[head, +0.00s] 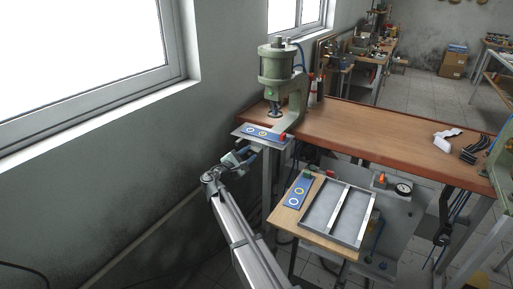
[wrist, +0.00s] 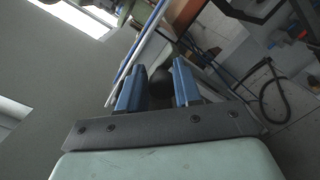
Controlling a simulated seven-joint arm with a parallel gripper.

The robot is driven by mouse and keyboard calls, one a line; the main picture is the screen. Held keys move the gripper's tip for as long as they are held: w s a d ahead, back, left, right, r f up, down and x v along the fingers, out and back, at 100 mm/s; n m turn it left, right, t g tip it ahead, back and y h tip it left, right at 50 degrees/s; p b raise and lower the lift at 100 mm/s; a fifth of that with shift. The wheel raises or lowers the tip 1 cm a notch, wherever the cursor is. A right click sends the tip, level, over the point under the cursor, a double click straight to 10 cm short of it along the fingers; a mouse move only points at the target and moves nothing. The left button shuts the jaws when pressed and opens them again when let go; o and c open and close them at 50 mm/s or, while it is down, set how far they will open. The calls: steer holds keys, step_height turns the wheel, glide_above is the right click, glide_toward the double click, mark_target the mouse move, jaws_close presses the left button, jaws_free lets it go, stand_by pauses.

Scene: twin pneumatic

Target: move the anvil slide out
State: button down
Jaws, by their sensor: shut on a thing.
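The pneumatic press (head: 278,68) is green-grey and stands at the bench's left end. Under its ram lies a grey slide plate (head: 243,132) bearing a blue strip (head: 262,133) with pale and yellow rings. A red-orange block (head: 283,136) is at the strip's right end. My gripper (head: 254,148) is just below the plate's near edge. In the wrist view, the blue fingers of my gripper (wrist: 160,88) are shut on a dark round knob (wrist: 162,80). The knob's link to the slide is hidden.
A small wooden table (head: 318,245) in front holds a second blue ringed strip (head: 298,190) and a grey divided tray (head: 338,212). White and black items (head: 446,138) lie on the bench (head: 380,140). The wall is close on the left.

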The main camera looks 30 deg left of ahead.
steer(key=shift+s+d+f, duration=0.15)
steer(key=shift+s, duration=0.35)
steer(key=shift+s+d+f, duration=0.1)
steer(key=shift+s+f, duration=0.05)
steer(key=shift+s, duration=0.35)
steer(key=c, duration=1.1)
jaws_free()
steer(key=shift+o, duration=1.2)
steer(key=shift+a, duration=0.15)
steer(key=shift+r, duration=0.1)
steer(key=s+a, duration=0.1)
steer(key=s, duration=1.2)
steer(key=shift+s, duration=0.3)
steer(key=shift+a+m, duration=0.1)
steer(key=shift+m, duration=0.2)
